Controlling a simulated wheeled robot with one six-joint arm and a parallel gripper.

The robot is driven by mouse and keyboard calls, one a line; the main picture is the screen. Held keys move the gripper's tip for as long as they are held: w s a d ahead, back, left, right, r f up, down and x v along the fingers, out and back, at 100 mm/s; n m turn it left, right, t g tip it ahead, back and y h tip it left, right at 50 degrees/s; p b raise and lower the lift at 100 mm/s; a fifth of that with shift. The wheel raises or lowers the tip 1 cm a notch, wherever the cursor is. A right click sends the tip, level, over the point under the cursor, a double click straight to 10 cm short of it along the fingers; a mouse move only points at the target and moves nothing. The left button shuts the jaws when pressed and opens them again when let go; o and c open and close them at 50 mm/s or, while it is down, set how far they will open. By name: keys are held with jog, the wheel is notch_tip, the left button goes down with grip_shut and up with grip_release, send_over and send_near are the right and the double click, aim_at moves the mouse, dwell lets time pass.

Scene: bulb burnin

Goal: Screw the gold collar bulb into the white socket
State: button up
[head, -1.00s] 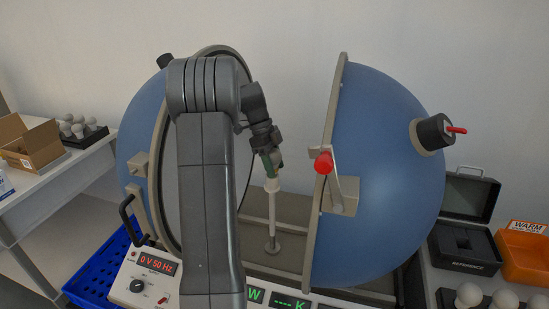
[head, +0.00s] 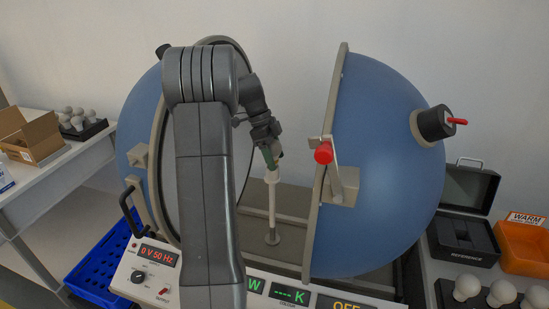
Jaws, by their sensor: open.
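The white socket (head: 271,177) tops a pale upright post (head: 272,212) between the two halves of the open blue sphere. The jaws are open, though small and partly hidden in this view. I cannot make out a bulb in the socket or between the jaws. No gold collar can be told on any bulb in view. White bulbs (head: 467,287) stand in a dark tray at the lower right, their collars hidden.
The sphere's right half (head: 385,170) and left half (head: 140,130) flank my arm. A red-knobbed latch (head: 323,152) sticks out near the gripper. A control panel (head: 145,276) reads 0 V 50 Hz. More bulbs (head: 76,122), an orange bin (head: 525,245) and a black case (head: 465,240) stand aside.

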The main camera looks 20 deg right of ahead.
jog(key=n+t+b, duration=0.1)
jog(key=n, duration=0.2)
jog(key=n+t+h+b, duration=0.1)
jog(key=n, duration=0.2)
jog(key=shift+w+f+h+b, duration=0.2)
jog(key=shift+h+b, duration=0.1)
jog(key=shift+b, duration=0.1)
jog(key=n+t, duration=0.1)
jog(key=n, duration=0.2)
jog(key=n+t+b, duration=0.1)
jog(key=n, duration=0.2)
jog(key=shift+w+r+t+b, duration=0.15)
jog(key=shift+w+t+b, duration=0.05)
jog(key=shift+t+b, duration=0.1)
jog(key=n+t, duration=0.1)
jog(key=n, duration=0.1)
jog(key=n+t, duration=0.1)
jog(key=n, duration=0.2)
jog(key=shift+w+r+p, duration=0.2)
jog(key=shift+p, duration=0.2)
jog(key=n+p, duration=0.1)
jog(key=n, duration=0.1)
jog(key=shift+w+n+t+y, duration=0.1)
jog(key=shift+n+t+y, duration=0.2)
jog(key=shift+y, duration=0.1)
jog(key=shift+f+n, duration=0.15)
jog(key=shift+n, duration=0.15)
